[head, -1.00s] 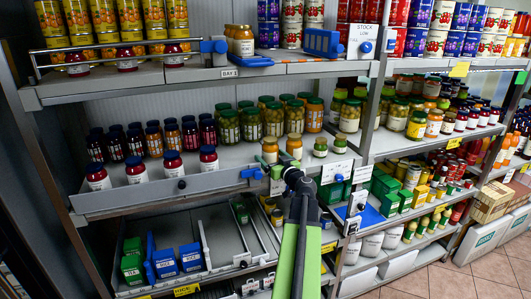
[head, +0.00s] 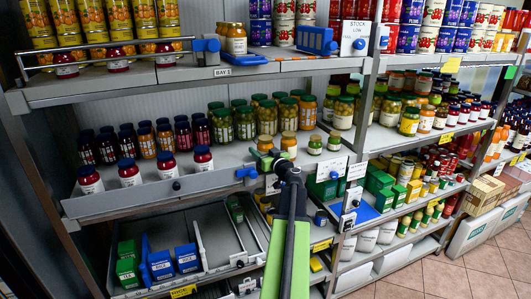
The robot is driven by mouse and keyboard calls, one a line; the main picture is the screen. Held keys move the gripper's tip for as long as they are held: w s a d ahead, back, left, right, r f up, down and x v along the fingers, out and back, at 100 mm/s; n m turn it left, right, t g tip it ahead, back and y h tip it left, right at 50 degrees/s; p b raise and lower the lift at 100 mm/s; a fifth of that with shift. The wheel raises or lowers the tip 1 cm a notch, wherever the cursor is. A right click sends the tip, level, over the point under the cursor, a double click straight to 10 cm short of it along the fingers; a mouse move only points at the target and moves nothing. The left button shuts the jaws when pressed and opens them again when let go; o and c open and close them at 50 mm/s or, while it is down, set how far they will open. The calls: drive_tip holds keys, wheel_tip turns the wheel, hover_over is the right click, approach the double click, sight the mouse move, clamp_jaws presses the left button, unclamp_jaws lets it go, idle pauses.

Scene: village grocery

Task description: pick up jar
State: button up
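Several jars stand on the middle shelf. Two jars with tan lids, a left one (head: 265,144) and an orange one (head: 289,145), stand near its front edge, just beyond my gripper (head: 271,161). Small green jars (head: 315,145) stand to their right. Jars with dark blue lids and red contents (head: 203,160) stand at the front left. Taller green-lidded jars (head: 245,124) form rows behind. My gripper is at the shelf's front edge, seen from behind and small. Its wrist partly covers the view, and I cannot see its fingers clearly or anything held in them.
A grey front rail (head: 150,193) with blue clips (head: 246,173) runs along the shelf edge. Label cards (head: 331,169) stand to the right. Below are divided trays with green and blue boxes (head: 161,264). A shelf upright (head: 366,110) stands right of my arm.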

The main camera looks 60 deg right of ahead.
drive_tip(key=shift+w, duration=0.1)
clamp_jaws()
drive_tip(key=shift+r, duration=0.1)
